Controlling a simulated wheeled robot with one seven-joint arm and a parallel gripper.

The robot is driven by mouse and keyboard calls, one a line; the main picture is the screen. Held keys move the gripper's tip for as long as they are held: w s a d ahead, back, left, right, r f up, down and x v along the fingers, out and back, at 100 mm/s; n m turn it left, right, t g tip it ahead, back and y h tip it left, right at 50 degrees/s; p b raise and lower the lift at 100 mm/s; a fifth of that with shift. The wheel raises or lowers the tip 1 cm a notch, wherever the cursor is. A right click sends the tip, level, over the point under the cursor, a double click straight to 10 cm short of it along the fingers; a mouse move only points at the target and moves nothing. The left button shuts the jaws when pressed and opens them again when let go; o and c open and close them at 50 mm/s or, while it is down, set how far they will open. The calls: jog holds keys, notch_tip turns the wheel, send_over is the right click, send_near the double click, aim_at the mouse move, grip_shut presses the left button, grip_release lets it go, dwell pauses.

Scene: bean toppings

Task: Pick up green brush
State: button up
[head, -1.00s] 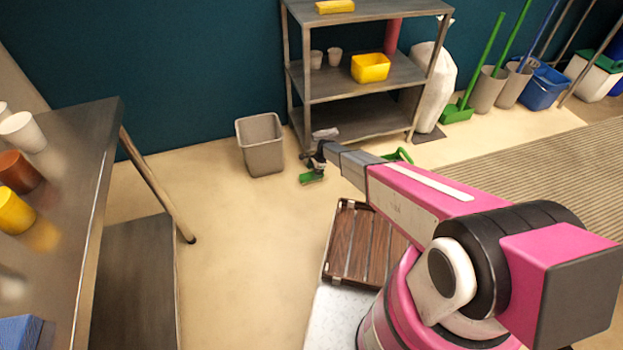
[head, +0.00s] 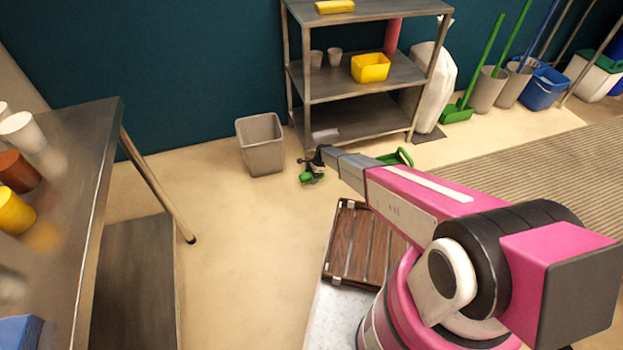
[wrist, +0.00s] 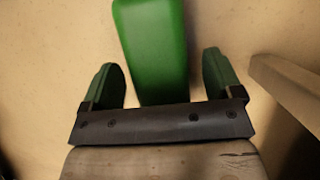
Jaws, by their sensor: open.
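The green brush (wrist: 150,45) shows in the wrist view as a smooth green block that runs up from between my gripper's fingers to the top edge. In the head view it is a small green shape (head: 306,178) low over the floor, partly covered by my gripper (head: 315,166). My gripper (wrist: 160,65) is open, one dark green finger on each side of the block. Gaps show between the block and both fingers. I cannot tell how far below the fingers it lies.
A grey bin (head: 262,145) stands left of my gripper. A metal shelf (head: 360,102) is just behind it. Another green item (head: 402,156) shows past my arm. A wooden slatted rack (head: 350,245) is nearer.

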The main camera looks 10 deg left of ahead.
aim_at(309, 175)
jog(key=c, duration=1.1)
jog(key=shift+o, duration=0.2)
jog(key=shift+r, duration=0.15)
jog(key=shift+r, duration=0.5)
notch_tip(309, 175, up, 4)
jog(key=shift+s+f, duration=0.1)
jog(key=shift+f, duration=0.1)
jog(key=s+a+r, duration=0.2)
jog(key=s+r, duration=0.4)
jog(key=s, duration=0.5)
jog(key=shift+a+r, duration=0.35)
jog(key=shift+s, duration=0.1)
jog(key=shift+o, duration=0.7)
jog(key=shift+d, duration=0.1)
